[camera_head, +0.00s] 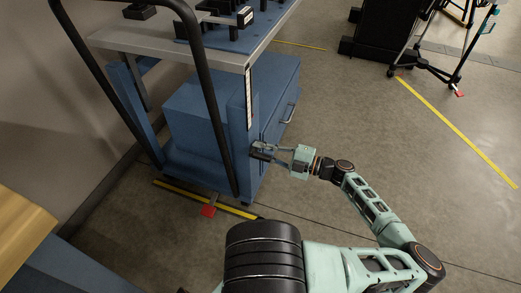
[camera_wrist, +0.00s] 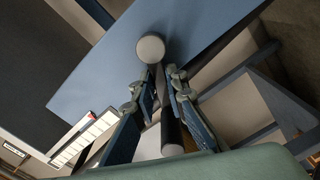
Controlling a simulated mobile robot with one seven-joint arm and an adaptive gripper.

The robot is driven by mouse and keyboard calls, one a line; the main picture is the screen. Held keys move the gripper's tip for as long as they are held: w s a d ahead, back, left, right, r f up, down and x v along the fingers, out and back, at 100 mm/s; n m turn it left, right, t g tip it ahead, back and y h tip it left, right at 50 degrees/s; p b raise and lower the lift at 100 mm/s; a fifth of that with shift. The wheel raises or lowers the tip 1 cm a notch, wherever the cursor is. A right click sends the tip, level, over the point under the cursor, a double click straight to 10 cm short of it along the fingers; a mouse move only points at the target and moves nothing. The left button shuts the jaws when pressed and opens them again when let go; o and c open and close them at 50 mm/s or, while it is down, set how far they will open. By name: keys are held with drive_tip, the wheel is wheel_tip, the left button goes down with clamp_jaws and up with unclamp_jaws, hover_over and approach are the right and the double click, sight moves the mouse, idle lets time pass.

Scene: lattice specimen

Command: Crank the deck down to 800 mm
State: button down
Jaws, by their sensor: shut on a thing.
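A blue wheeled lift cart carries a deck with a pale edge (camera_head: 222,55). A white scale strip (camera_head: 249,100) runs down its front post; the scale also shows in the wrist view (camera_wrist: 88,140) with a red mark near one end, its figures too small to read. My gripper (camera_head: 262,151) is at the cart's post, below the scale. In the wrist view my gripper (camera_wrist: 160,95) is shut on the dark crank handle (camera_wrist: 171,130), a finger on each side. A round grey crank end (camera_wrist: 150,47) shows just beyond the fingertips. The crank is mostly hidden in the head view.
A black push-bar (camera_head: 212,95) rises on the cart's near side. Dark fixtures (camera_head: 235,15) stand on the deck. A red pedal (camera_head: 208,211) sits low by the yellow floor line. A wooden-topped bench (camera_head: 20,230) is at lower left.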

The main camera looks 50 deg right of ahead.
drive_tip(key=c, duration=1.9)
unclamp_jaws()
drive_tip(key=shift+c, duration=0.2)
drive_tip(key=v, duration=1.2)
